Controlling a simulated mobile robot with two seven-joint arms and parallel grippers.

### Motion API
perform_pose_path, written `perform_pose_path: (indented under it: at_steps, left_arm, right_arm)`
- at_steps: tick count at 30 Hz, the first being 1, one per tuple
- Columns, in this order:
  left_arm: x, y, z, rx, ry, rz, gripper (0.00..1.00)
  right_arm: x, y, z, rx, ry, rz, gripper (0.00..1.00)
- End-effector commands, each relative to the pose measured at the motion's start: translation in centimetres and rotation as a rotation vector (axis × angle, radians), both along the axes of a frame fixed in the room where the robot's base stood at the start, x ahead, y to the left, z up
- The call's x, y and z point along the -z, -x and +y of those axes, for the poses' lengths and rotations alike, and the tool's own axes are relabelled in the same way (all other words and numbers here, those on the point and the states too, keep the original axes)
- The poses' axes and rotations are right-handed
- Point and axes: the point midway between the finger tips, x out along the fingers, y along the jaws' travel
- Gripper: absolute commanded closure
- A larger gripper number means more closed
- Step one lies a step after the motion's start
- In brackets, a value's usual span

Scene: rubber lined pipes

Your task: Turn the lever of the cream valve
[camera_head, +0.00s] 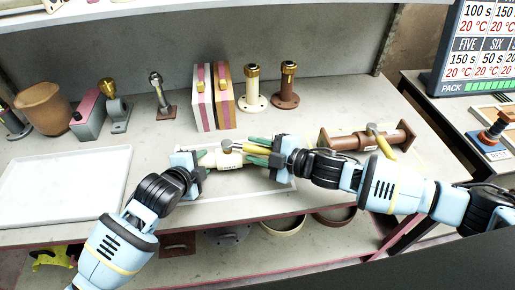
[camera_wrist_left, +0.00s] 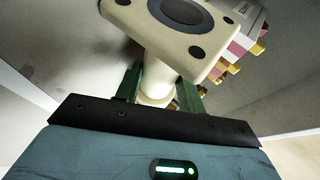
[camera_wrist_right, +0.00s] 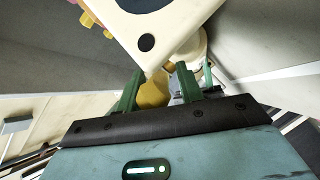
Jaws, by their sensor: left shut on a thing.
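The cream valve (camera_head: 228,161) is held level above the work surface in the head view. In the left wrist view its square flange (camera_wrist_left: 190,30) is near the camera. My left gripper (camera_head: 201,158) is shut on the cream valve's body, with the neck between its green fingers (camera_wrist_left: 160,92). The valve's yellow lever (camera_head: 257,150) points right, toward my right gripper (camera_head: 262,151). In the right wrist view the yellow lever (camera_wrist_right: 154,90) lies between the spread green fingers, which look open around it. The flange hides part of the lever there.
A brown valve with a yellow lever (camera_head: 352,140) lies at the right. Brown (camera_head: 287,85) and cream (camera_head: 252,88) flanged pieces stand behind, beside striped boxes (camera_head: 203,98). A white tray (camera_head: 65,184) lies at the left. A framed tray (camera_head: 225,188) is under the grippers.

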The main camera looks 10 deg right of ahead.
Motion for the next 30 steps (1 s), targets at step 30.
perform_pose_path:
  at_steps: [30]
  left_arm:
    - [-0.3,-0.1,0.1,-0.003,0.002,-0.005,1.0]
  right_arm:
    - [-2.2,6.5,-8.0,0.003,0.001,0.0,0.57]
